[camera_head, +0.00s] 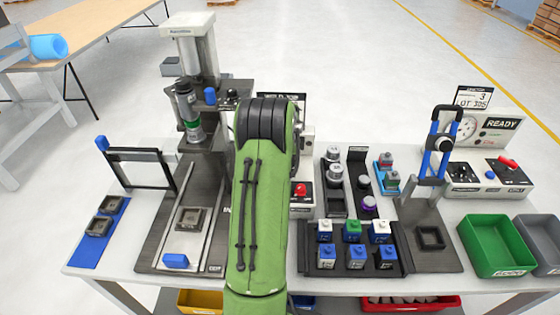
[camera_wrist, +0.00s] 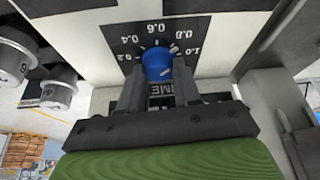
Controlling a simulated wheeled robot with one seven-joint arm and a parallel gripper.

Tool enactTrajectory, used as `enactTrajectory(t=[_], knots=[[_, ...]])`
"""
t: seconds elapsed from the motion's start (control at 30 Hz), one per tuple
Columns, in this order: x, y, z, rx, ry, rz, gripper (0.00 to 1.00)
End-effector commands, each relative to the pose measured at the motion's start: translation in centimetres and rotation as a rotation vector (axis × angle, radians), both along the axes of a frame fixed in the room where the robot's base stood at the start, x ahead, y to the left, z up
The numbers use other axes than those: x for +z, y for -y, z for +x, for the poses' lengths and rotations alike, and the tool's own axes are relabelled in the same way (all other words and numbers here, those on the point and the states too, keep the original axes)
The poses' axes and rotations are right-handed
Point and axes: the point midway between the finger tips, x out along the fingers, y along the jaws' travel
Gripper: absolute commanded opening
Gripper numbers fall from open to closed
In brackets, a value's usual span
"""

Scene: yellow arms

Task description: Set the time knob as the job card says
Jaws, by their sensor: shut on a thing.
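A white mark on the knob's upper right points roughly towards 0.8 to 1.0; the exact setting is unclear. My gripper (camera_wrist: 160,78) is shut on the knob, one finger on each side. Part of the word TIME shows between the fingers. In the head view my green arm hides the knob and gripper. A card (camera_head: 282,97) behind my arm is mostly covered, and its text is unreadable.
A press (camera_head: 194,50) stands left of my arm, and a red button (camera_head: 300,189) lies just right of it. A rack of blue, green and white blocks (camera_head: 352,262) is at the front. A READY box (camera_head: 490,135) and a green bin (camera_head: 490,240) are at right.

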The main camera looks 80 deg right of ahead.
Motion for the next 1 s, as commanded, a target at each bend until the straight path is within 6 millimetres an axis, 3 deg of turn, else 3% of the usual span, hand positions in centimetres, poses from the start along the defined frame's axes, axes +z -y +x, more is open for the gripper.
enactTrajectory(t=[0.3, 0.8, 0.83, 1.0], knots=[[0.04, 0.06, -0.05, 0.120, 0.000, -0.001, 0.02], [0.07, 0.06, -0.07, 0.141, 0.000, -0.001, 0.02], [0.07, 0.06, -0.07, 0.141, 0.000, -0.001, 0.34], [0.06, 0.06, -0.07, 0.140, -0.001, 0.000, 0.58]])
